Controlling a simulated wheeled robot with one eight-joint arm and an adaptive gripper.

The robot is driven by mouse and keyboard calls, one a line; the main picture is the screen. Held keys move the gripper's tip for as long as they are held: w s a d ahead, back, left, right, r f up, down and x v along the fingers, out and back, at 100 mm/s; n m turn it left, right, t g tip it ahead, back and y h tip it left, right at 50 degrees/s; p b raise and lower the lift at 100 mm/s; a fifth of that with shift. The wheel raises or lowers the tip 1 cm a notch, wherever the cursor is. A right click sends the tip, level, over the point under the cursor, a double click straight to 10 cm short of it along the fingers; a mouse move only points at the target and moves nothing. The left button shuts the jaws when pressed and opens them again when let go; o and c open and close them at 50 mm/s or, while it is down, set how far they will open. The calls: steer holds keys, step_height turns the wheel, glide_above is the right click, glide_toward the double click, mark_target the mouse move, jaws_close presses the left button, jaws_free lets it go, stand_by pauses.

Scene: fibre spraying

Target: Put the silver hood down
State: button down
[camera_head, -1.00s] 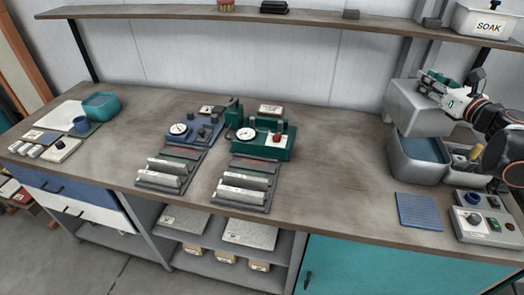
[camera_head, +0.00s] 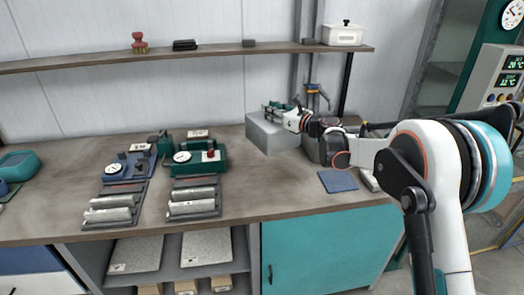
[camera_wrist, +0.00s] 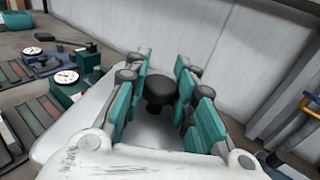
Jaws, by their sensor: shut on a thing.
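The silver hood (camera_head: 268,134) is a grey box at the back right of the bench, left of the grey basin (camera_head: 312,150). It looks level, with its lower edge at or close to the bench top; I cannot tell if it touches. My gripper (camera_head: 285,113) is at its top. In the wrist view, the teal fingers of my gripper (camera_wrist: 165,95) are closed around the hood's black knob (camera_wrist: 160,90). The hood's grey top (camera_wrist: 155,128) shows below the knob. My arm hides much of the basin.
Green (camera_head: 200,160) and blue (camera_head: 128,168) dial devices stand left of the hood, with sample racks before them. A blue pad (camera_head: 338,181) lies near the front right. Bare bench (camera_head: 260,185) lies before the hood.

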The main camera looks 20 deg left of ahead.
step_height(320, 180, down, 16)
steer(key=b, duration=0.4)
steer(key=shift+r, duration=0.1)
steer(key=c, duration=1.2)
jaws_free()
steer(key=shift+c, duration=0.2)
steer(key=p+v, duration=0.2)
steer(key=v, duration=1)
steer(key=shift+d, duration=0.1)
